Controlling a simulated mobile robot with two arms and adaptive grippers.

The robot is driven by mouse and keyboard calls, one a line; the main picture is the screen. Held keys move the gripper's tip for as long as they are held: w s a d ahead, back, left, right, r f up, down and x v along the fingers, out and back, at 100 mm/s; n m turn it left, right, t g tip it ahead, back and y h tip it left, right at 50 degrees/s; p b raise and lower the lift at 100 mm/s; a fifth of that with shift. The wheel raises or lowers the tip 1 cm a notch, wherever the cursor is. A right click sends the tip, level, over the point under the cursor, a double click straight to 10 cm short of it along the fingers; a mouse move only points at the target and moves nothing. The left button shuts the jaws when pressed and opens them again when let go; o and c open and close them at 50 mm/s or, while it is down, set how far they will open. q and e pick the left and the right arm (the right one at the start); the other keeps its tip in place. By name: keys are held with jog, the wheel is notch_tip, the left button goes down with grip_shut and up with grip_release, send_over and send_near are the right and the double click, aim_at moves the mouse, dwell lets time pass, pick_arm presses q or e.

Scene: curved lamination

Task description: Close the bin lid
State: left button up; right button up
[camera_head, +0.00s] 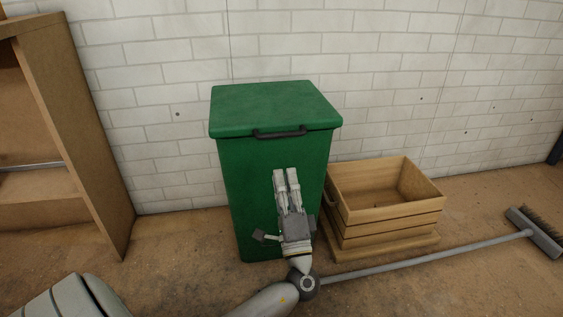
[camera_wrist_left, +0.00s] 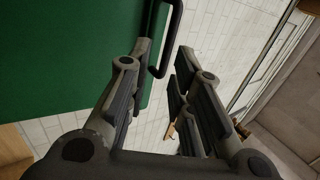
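The green bin (camera_head: 245,185) stands against the wall, and its green lid (camera_head: 272,103) lies flat on top, looking shut. A black handle (camera_head: 281,133) runs along the lid's front edge. My left gripper (camera_head: 286,172) is in front of the bin, fingers pointing up, below the handle and covering part of the bin's front. In the left wrist view its fingers (camera_wrist_left: 155,75) stand apart with nothing between them. The green bin surface (camera_wrist_left: 60,75) and the black handle (camera_wrist_left: 172,40) show beyond the fingers, apart from them. My right gripper is not in view.
An open wooden crate (camera_head: 388,220) stands just right of the bin. A broom (camera_head: 435,258) lies on the floor in front of it. A wooden shelf (camera_head: 85,130) stands at the left. Bare floor (camera_head: 180,235) lies between shelf and bin.

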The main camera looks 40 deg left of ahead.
pick_arm(q)
jog(key=v, duration=0.2)
jog(key=shift+s+d, duration=0.2)
jog(key=shift+d, duration=0.05)
dwell(0.4)
